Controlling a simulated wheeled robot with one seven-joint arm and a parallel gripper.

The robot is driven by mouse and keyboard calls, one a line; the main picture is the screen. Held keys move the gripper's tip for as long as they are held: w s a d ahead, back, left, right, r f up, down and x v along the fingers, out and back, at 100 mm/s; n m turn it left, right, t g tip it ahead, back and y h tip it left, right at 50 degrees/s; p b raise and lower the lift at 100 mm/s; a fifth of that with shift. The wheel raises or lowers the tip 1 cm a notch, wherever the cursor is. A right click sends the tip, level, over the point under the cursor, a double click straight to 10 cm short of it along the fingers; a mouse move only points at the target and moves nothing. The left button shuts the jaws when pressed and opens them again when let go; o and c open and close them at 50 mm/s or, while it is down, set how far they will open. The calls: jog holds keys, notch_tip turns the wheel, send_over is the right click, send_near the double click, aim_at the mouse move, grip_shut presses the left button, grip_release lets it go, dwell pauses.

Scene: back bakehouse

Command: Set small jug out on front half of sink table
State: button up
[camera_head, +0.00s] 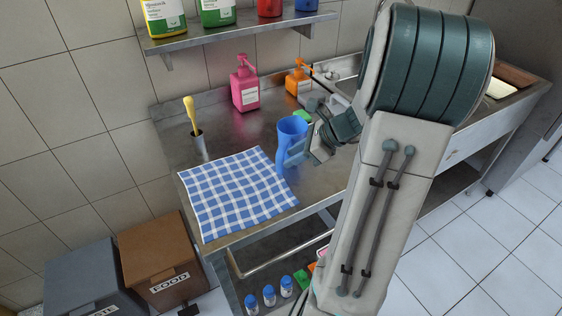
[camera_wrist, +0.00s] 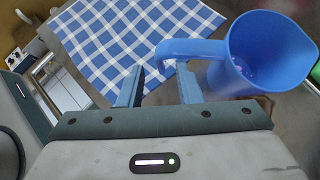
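The small jug (camera_head: 288,140) is blue, with an open top and a side handle. In the head view it stands upright on the sink table (camera_head: 232,138), at the right edge of a checked cloth. In the wrist view the jug (camera_wrist: 262,55) is at the right, and its handle reaches left to my fingertips. My gripper (camera_wrist: 158,78) has its two fingers apart, with the handle's end between or just beyond the tips. In the head view my gripper (camera_head: 297,150) is right beside the jug, partly overlapping it.
A blue-and-white checked cloth (camera_head: 232,192) covers the table's front left. A shelf (camera_head: 235,32) hangs above. Bins (camera_head: 158,262) stand at lower left.

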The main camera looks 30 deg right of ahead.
jog(key=v, duration=0.5)
jog(key=s+a+r+n+g+h, duration=0.1)
jog(key=s+a+n+h, duration=0.2)
jog(key=s+a+n, duration=0.3)
jog(key=s+a+r+n+g+h, duration=0.1)
jog(key=s+a+n+h, duration=0.3)
jog(key=a+n, duration=0.8)
jog(key=s+n+g, duration=0.1)
jog(key=s+n, duration=0.1)
jog(key=n, duration=0.5)
jog(key=shift+s+r+n, duration=0.2)
jog(key=shift+n, duration=0.2)
